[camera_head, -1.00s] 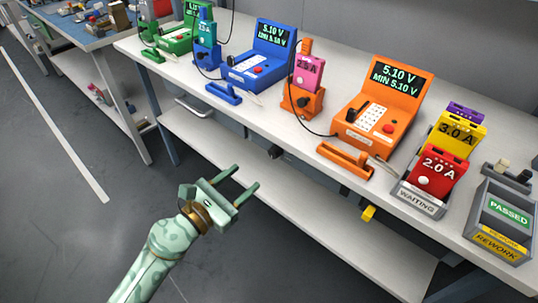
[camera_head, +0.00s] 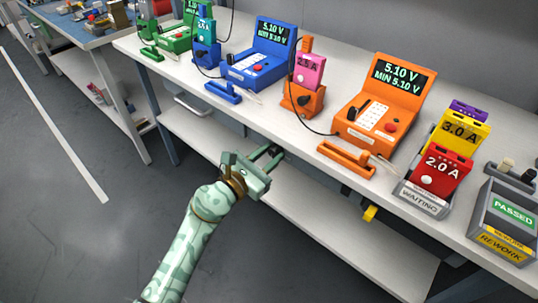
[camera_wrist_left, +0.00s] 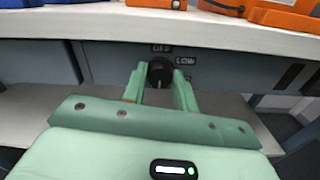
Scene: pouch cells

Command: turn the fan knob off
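The fan knob (camera_wrist_left: 160,71) is a dark round knob on the front panel under the bench top, seen in the left wrist view. "OFF" is printed above it and "LOW" at its upper right. A pale mark shows near its lower edge; I cannot clearly read the setting. My left gripper (camera_wrist_left: 160,88) is open, with one green finger on each side of the knob; I cannot tell whether they touch it. In the head view the left gripper (camera_head: 265,156) reaches under the bench edge and mostly hides the knob. My right gripper is not in view.
The white bench top (camera_head: 300,134) overhangs the panel. On it stand an orange tester (camera_head: 378,115), a blue tester (camera_head: 262,65), an orange holder (camera_head: 345,158) and a waiting rack (camera_head: 421,201). A lower shelf (camera_head: 340,235) runs below. A yellow tab (camera_head: 370,214) hangs under the edge.

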